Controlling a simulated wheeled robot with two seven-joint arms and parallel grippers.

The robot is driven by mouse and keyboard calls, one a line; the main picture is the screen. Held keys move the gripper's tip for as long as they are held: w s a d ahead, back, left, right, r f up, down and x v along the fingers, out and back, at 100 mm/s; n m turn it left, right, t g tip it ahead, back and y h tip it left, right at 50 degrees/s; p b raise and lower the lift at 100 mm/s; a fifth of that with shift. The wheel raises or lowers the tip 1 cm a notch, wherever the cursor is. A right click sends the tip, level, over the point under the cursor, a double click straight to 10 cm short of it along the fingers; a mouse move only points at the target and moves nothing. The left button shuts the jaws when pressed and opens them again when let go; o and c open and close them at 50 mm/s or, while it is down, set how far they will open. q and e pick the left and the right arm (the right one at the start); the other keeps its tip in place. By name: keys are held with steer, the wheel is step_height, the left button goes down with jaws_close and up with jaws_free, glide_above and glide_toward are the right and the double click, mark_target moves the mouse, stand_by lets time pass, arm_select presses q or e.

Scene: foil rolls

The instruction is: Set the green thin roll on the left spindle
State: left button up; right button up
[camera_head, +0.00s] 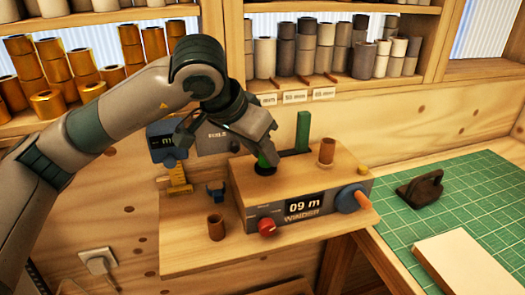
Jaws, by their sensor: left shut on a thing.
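My left gripper (258,143) reaches down from the upper left over the left side of the wooden winder (305,182). It is shut on the green thin roll (264,160), of which only a small green part shows below the fingers. The roll is right over a dark round base (264,169), where the left spindle is; the gripper hides the spindle itself. I cannot tell whether the roll is around the spindle or just above it. My right gripper is not in view.
A brown core (327,151) stands at the winder's right, beside a green upright plate (303,132). Another brown core (216,228) stands on the front left shelf. A red knob (267,227) and blue crank (350,198) stick out in front. A green cutting mat (465,205) lies right.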

arm_select(q)
steer(key=o, duration=1.1)
steer(key=shift+s+a+r, duration=0.2)
steer(key=shift+r, duration=0.3)
steer(key=shift+b+v, duration=0.6)
steer(key=shift+v, duration=0.4)
steer(key=b+v, duration=0.1)
steer(key=v, duration=0.3)
steer(key=shift+s+a+r, duration=0.1)
steer(key=shift+r, duration=0.05)
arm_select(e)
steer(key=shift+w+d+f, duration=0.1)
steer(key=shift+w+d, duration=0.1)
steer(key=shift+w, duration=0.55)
